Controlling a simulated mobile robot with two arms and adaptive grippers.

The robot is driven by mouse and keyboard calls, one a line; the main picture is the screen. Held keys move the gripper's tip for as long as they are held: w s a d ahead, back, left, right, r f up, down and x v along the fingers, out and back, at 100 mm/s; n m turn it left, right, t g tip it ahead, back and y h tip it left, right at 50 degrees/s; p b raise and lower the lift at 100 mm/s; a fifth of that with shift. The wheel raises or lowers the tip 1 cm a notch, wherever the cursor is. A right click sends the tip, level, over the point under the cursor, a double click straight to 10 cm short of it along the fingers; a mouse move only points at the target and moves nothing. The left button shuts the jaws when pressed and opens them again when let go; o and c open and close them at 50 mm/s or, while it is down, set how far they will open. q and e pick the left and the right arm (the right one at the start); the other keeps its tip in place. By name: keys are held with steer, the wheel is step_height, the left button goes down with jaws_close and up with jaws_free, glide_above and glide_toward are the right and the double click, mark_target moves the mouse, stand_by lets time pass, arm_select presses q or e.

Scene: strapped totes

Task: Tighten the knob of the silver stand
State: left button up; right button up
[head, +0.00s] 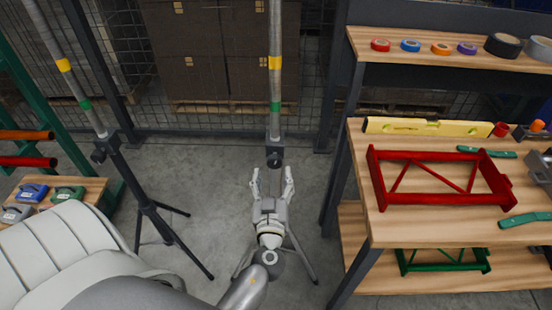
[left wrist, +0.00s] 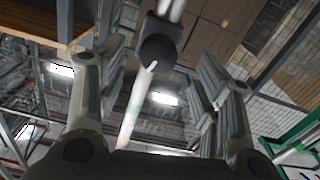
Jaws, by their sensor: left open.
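The silver stand (head: 275,55) stands upright in the middle of the head view, with yellow and green bands on its pole and grey legs spread on the floor. Its dark clamp collar with the knob (head: 274,160) sits below the green band. In the left wrist view the round black knob (left wrist: 158,50) shows near the top, between the finger tips. My left gripper (head: 272,176) is open and empty, just short of the knob, with a finger to each side. I see no contact. My right gripper is in neither view.
A second stand (head: 150,205) with black legs is to the left. A wooden workbench (head: 430,225) on the right holds a red frame (head: 430,200), a yellow level (head: 425,126) and tools. A mesh fence (head: 210,120) and cartons (head: 205,50) are behind.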

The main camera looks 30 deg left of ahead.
mark_target(274, 166)
arm_select(q)
steer(key=p+x, duration=0.1)
steer(key=x, duration=0.3)
steer(key=shift+w+a+r, duration=0.1)
steer(key=shift+w, duration=0.25)
steer(key=shift+p+x, duration=0.3)
steer(key=shift+x, duration=0.5)
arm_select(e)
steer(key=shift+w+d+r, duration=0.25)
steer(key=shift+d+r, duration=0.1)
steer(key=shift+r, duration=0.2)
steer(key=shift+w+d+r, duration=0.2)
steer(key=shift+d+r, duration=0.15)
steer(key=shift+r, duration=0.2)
arm_select(q)
steer(key=c, duration=1)
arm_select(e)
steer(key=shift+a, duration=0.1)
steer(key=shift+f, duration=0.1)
